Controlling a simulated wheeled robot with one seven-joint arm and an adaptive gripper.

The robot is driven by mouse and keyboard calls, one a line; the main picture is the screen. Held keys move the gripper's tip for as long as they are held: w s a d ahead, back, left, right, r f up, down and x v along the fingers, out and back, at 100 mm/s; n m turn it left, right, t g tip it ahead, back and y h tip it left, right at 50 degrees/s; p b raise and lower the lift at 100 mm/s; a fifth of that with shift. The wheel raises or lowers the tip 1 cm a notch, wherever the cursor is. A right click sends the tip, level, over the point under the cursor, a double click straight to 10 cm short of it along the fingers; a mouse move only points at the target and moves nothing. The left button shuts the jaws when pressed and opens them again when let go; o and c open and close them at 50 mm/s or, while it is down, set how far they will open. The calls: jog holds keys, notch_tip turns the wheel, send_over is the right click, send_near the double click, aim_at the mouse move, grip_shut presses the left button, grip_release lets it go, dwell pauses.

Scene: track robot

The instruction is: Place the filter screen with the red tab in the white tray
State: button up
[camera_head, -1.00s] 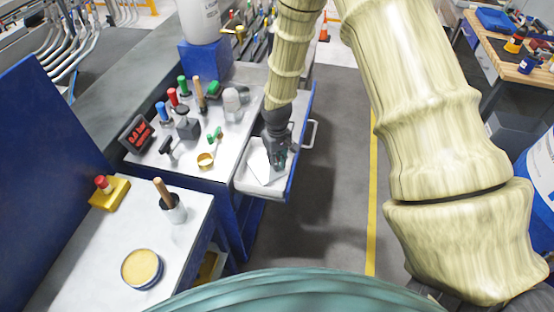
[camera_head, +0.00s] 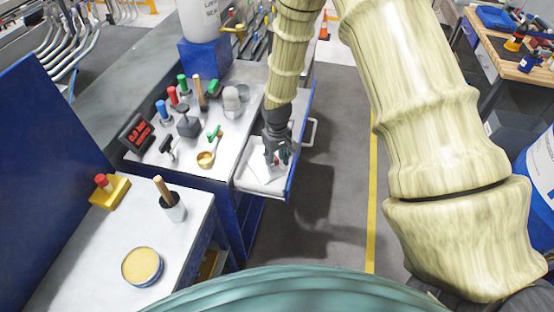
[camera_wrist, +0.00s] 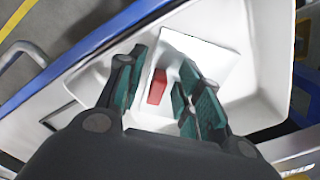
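A red tab (camera_wrist: 157,88) shows between the fingers of my gripper (camera_wrist: 160,92) in the wrist view. It lies at the edge of a pale, flat square piece (camera_wrist: 205,62), apparently the filter screen, inside the white tray (camera_wrist: 262,60) in the pulled-out drawer. In the head view my gripper (camera_head: 277,158) is low over the white tray (camera_head: 246,180), with a bit of red at its fingertips. The teal finger pads stand apart, with gaps beside the tab. The fingers and palm hide part of the screen and tray.
The drawer's blue front with its handle (camera_head: 310,132) stands out over the aisle. On the bench left of it are a brass round strainer (camera_head: 206,159), a green piece (camera_head: 215,133) and several tools. A yellow block with a red knob (camera_head: 108,192) sits on the nearer bench.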

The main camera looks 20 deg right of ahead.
notch_tip(320, 180, up, 12)
jog(key=b, duration=0.3)
dwell(0.5)
jog(key=shift+f, duration=0.15)
